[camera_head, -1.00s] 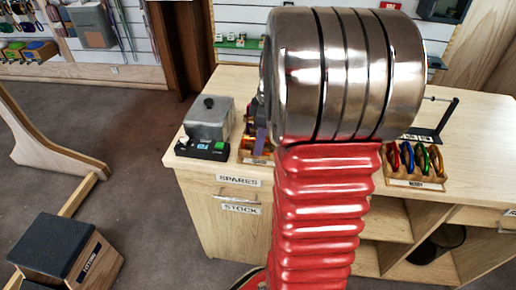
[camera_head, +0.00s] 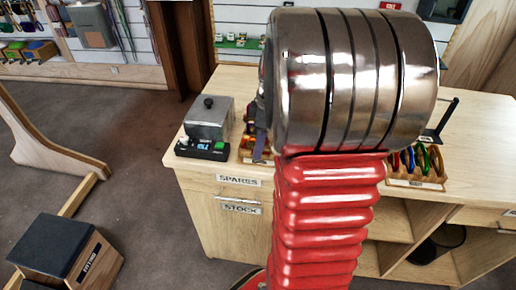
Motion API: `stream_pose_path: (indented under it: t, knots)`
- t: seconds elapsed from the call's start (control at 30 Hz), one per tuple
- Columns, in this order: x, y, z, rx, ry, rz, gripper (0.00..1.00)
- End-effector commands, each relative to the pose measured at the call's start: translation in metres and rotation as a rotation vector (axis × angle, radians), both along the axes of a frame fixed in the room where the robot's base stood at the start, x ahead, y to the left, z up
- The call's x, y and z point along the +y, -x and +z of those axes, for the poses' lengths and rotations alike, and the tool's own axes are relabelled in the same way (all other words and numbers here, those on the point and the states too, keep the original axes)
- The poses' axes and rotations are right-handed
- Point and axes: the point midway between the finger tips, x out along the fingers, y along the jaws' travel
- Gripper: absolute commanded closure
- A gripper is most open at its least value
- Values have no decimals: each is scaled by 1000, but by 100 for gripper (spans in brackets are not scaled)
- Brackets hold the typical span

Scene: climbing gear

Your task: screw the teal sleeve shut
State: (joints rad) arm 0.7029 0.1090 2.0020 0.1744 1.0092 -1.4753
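The teal sleeve cannot be made out in this view. My gripper is not clearly visible; my own arm, with its ribbed red cover and metal joint, blocks the middle of the picture. A rack of coloured carabiners (camera_head: 416,183) stands on the worktop to the right of my arm, its left end partly covered. A second small wooden holder (camera_head: 247,157) shows just left of my arm, mostly hidden, with dark and purple parts in front of it that I cannot identify.
A grey box device with a black knob (camera_head: 208,118) stands on the wooden counter (camera_head: 460,150) at its left end. A black stand (camera_head: 440,125) is at the right, partly hidden. A dark-topped wooden block (camera_head: 55,248) sits on the floor, lower left.

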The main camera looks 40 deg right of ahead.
Motion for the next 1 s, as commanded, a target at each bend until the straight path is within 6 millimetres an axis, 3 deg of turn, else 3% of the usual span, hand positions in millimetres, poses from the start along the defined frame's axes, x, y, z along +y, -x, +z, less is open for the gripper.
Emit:
stream_pose_path:
  t: [1.0]
  knots:
    - [5,4,10,0,0,0,66]
